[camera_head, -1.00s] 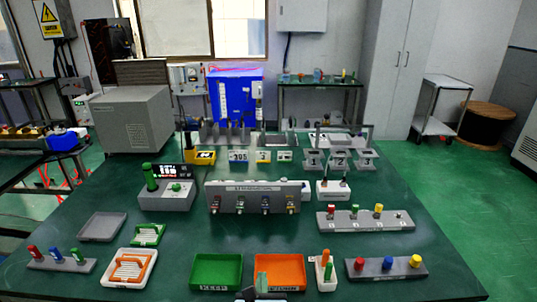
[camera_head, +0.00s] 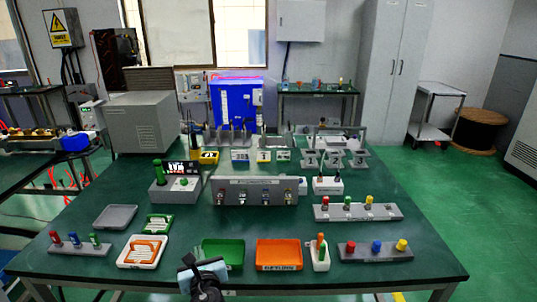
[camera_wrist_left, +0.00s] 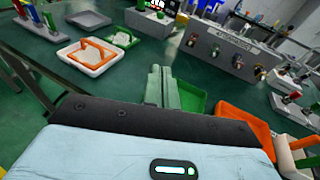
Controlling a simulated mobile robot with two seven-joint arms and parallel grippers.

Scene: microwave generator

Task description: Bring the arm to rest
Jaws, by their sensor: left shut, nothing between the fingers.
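My left gripper (camera_head: 204,277) shows at the bottom of the head view, left of centre, in front of the green tray and by the table's front edge. In the left wrist view its two greenish fingers (camera_wrist_left: 161,84) are pressed together with nothing between them. Beyond them in that view are part of the green tray (camera_wrist_left: 192,98) and the orange tray (camera_wrist_left: 243,122). The gripper looks apart from the things on the table, though its height is hard to judge. My right gripper is in neither view.
The dark green table (camera_head: 100,262) holds a white tray with an orange handle (camera_head: 142,252), the green tray (camera_head: 222,253), the orange RETURN tray (camera_head: 279,254) and a rack of coloured plugs (camera_head: 375,251). A grey panel with several connectors (camera_head: 255,191) stands behind. Open floor (camera_head: 455,210) lies at right.

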